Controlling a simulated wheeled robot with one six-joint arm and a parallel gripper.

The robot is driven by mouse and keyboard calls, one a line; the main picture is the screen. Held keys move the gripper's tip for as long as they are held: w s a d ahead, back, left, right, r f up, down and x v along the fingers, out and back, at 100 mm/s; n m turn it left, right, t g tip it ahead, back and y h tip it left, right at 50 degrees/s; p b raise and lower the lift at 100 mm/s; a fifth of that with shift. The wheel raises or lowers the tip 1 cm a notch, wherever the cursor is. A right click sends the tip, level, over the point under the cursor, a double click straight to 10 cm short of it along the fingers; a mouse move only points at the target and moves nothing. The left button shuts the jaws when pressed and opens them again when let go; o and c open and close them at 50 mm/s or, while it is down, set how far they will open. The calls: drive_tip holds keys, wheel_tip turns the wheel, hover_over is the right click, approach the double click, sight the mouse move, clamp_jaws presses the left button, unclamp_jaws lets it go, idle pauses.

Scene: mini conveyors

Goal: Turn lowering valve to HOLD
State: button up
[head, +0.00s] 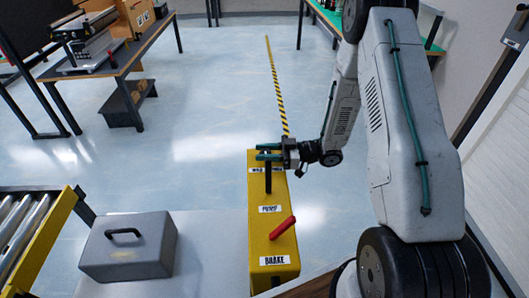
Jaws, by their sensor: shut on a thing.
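A tall yellow box (258,215) stands in the lower middle of the head view. A black lever (268,182) rises near its far end, beside a white label (254,170) that is partly covered and too small to read surely. My gripper (267,152) comes in from the right. Its two teal fingers are shut on the top of the black lever. The lever's base and the exact valve setting cannot be made out. A red handle (282,228) lies tilted nearer on the box, above a BRAKE label (274,260).
A grey case (130,258) with a black handle sits left of the yellow box. A roller conveyor (20,240) with a yellow side is at the far left. Workbenches (125,55) stand at the back left. The floor behind the box is clear, with a striped line (275,80).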

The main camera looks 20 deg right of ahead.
drive_tip(key=m+t+h, duration=0.2)
drive_tip(key=t, duration=0.1)
drive_tip(key=m+t+h, duration=0.2)
drive_tip(key=m+t, duration=0.1)
drive_tip(key=t, duration=0.1)
drive_tip(key=shift+h, duration=0.4)
drive_tip(key=shift+m, duration=0.4)
drive_tip(key=o, duration=1)
drive_tip(key=shift+c, duration=0.2)
drive_tip(key=v, duration=0.8)
drive_tip(key=shift+a, duration=0.15)
